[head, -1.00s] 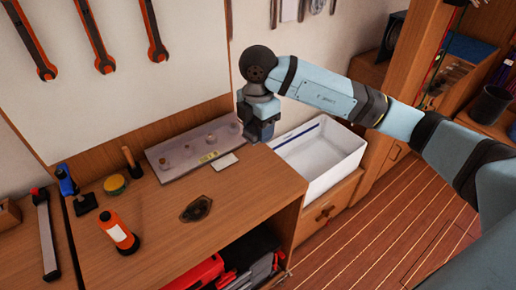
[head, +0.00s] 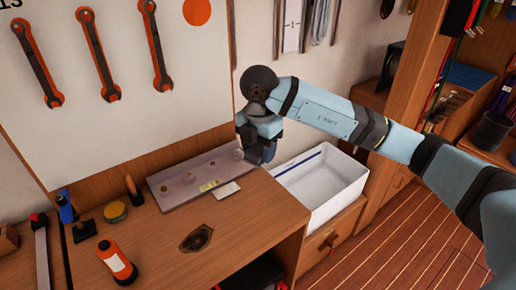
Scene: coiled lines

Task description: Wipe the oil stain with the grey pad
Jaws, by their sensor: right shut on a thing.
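The oil stain (head: 196,238) is a dark, irregular patch on the wooden bench top. My right gripper (head: 262,152) hangs pointing down by the right end of a grey metal tray, near the white basin. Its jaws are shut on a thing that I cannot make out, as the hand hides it. A small flat pale piece (head: 227,190) lies on the bench in front of the tray; I cannot tell whether it is the grey pad. The right gripper is well behind and to the right of the stain. My left gripper is out of view.
The grey tray (head: 180,187) lies along the wall. An orange bottle (head: 117,262), a round yellow-green tin (head: 115,212) and a wooden-handled tool (head: 134,190) stand left of the stain. The white basin (head: 318,197) is at right. Bench around the stain is clear.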

